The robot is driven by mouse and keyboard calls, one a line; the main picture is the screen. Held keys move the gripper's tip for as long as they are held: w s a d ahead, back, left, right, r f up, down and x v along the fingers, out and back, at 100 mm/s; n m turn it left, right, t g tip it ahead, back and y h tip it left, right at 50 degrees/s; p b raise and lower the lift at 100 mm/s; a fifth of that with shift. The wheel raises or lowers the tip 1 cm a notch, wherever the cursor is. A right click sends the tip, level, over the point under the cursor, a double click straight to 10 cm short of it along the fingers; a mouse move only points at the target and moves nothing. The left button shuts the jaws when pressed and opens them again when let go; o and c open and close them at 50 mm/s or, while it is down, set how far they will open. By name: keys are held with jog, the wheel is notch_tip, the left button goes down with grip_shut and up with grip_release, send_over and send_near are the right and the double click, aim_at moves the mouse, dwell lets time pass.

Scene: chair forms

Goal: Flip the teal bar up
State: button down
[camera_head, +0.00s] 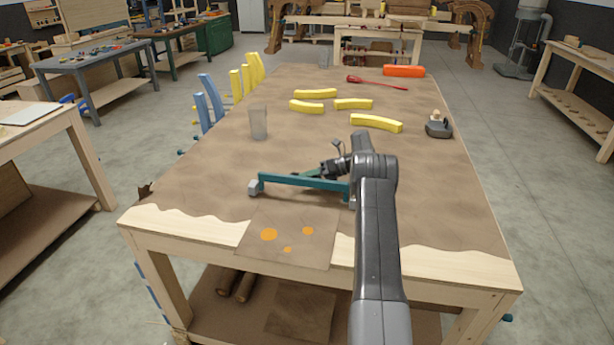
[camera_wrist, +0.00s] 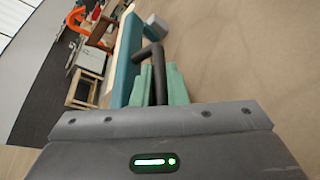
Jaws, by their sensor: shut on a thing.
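The teal bar (camera_head: 300,182) lies low across the near part of the table, with a grey block at its left end; its right end is hidden behind my arm. In the wrist view the teal bar (camera_wrist: 124,60) runs up the picture beside my fingers, with the grey block (camera_wrist: 156,25) near its far end. My gripper (camera_wrist: 158,82) has green fingers shut on a dark bent handle (camera_wrist: 149,54) that reaches to the bar. In the head view my gripper (camera_head: 328,168) is just behind the bar, and its grip is too small to make out.
A flat brown sheet with orange spots (camera_head: 288,236) lies at the near edge. A grey translucent block (camera_head: 258,122) stands to the left. Several yellow curved pieces (camera_head: 375,123), a red tool (camera_head: 377,83) and an orange block (camera_head: 404,71) lie farther back. A dark holder (camera_head: 438,130) sits right.

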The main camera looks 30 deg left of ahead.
jog(key=shift+f, duration=0.2)
dwell(0.4)
jog(key=c, duration=1.5)
grip_release()
jog(key=shift+w, duration=0.1)
jog(key=shift+o, duration=0.2)
jog(key=shift+r, duration=0.1)
